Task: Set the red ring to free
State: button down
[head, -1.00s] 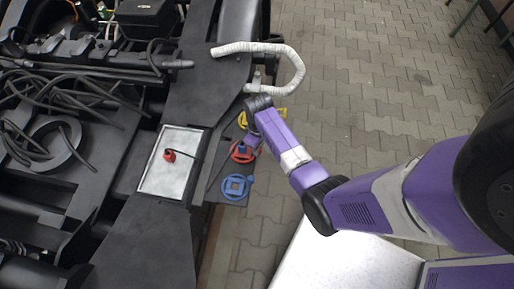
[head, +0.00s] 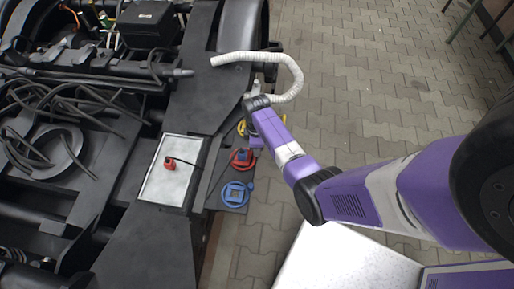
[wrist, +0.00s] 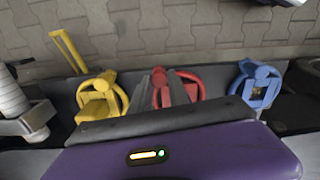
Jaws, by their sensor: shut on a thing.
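The red ring (head: 234,164) sits on a dark plate at the side of the bogie, between a yellow ring (head: 242,130) and a blue ring (head: 236,203). In the wrist view the red ring (wrist: 196,79) lies straight ahead, partly hidden by my fingers. My gripper (wrist: 170,82) is shut on a part of the red ring, with its two grey fingers close together over it. In the head view my purple arm reaches in from the right to the ring. The exact grip and the ring's markings are hidden or too small to read.
The yellow ring (wrist: 98,107) is close on the left and the blue ring (wrist: 262,80) on the right. A white ribbed hose (head: 292,72) curves near my wrist. A pale panel (head: 160,192) with a red plug (head: 170,164) lies left.

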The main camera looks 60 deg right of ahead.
jog(key=shift+w, duration=0.15)
jog(key=c, duration=1.2)
grip_release()
jog(key=shift+c, duration=0.2)
notch_tip(320, 180, up, 8)
jog(key=shift+f+p, duration=0.1)
jog(key=shift+p, duration=0.6)
